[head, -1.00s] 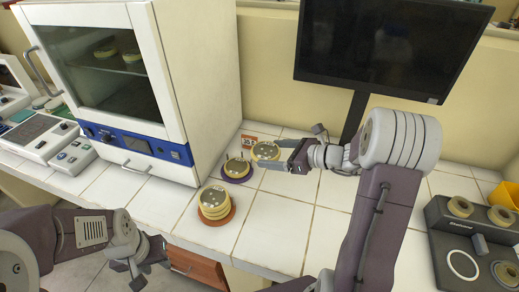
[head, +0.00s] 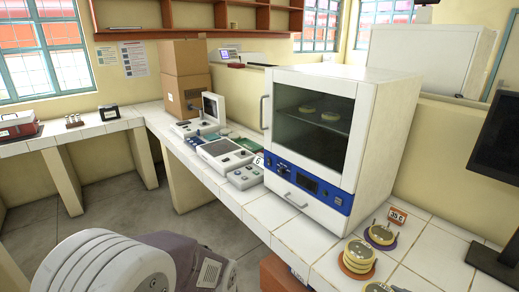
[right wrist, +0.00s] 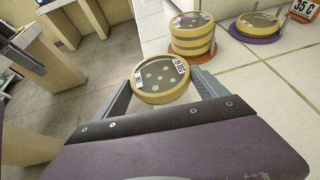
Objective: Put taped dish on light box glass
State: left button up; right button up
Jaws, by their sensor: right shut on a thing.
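In the right wrist view my right gripper (right wrist: 164,94) is shut on a round dish (right wrist: 158,79) with a yellowish rim, a grey top with pale spots, and white printed strips near its edge. The dish is held tilted over the front of the counter, apart from the other dishes. A bit of a dish (head: 377,287) shows at the bottom edge of the head view. White instruments stand left of the incubator, one with a flat grey panel (head: 220,150); I cannot tell whether this is the light box glass. My left gripper is out of view.
The white incubator (head: 395,130) stands on the tiled counter. A dish stack on an orange mat (head: 343,268) and a dish on a purple mat (head: 369,240) stand right of it, near a "35 C" sign (head: 397,216). Tiles (head: 285,222) before the incubator are clear.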

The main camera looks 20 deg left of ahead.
aim_at(219, 147)
jog(key=i+j, duration=0.15)
jog(key=j, duration=0.25)
jog(key=i+j, duration=0.15)
jog(key=j, duration=0.25)
jog(key=i+j, duration=0.15)
jog(key=j, duration=0.25)
